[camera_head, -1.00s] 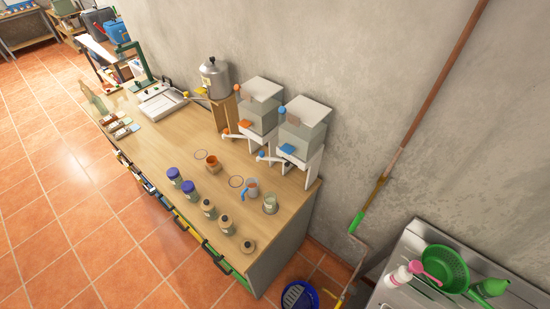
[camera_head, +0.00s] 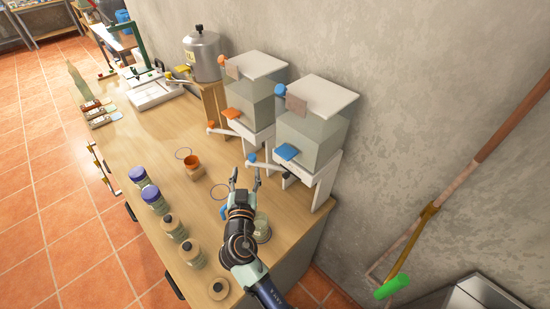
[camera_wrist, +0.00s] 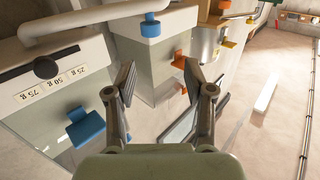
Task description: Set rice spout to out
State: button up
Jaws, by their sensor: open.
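Two white dispensers with clear bins stand side by side against the wall, one with orange parts (camera_head: 262,75) and one with blue parts (camera_head: 316,98). I cannot tell which one holds rice. The blue one has a white spout arm with a blue tip (camera_head: 251,157) and a blue tab (camera_head: 287,151). The wrist view shows a blue cap (camera_wrist: 150,28) on a white tube, a blue tab (camera_wrist: 86,127) and a strip marked 25 g, 50 g, 75 g (camera_wrist: 52,88). My gripper (camera_head: 246,174) is open and empty, close in front of the blue dispenser's spout. Contact is not clear.
Blue-lidded jars (camera_head: 154,199) and brown-lidded jars (camera_head: 174,227) stand along the front edge. An orange cup (camera_head: 194,167) sits mid-counter. A blue-handled cup and a glass jar (camera_head: 262,229) are partly hidden by my arm. A metal pot (camera_head: 202,54) stands further back.

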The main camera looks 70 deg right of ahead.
aim_at(252, 159)
jog(key=shift+s+d+f, duration=0.2)
jog(key=shift+d+f, duration=0.2)
jog(key=shift+d, duration=0.2)
jog(key=shift+s+d+f, duration=0.15)
jog(key=shift+d+f, duration=0.2)
jog(key=shift+d, duration=0.2)
jog(key=shift+w, duration=0.1)
jog(key=shift+w+d, duration=0.15)
jog(key=shift+d, duration=0.05)
jog(key=x, duration=0.6)
jog(key=shift+d+r, duration=0.1)
jog(key=shift+d, duration=0.25)
grip_shut()
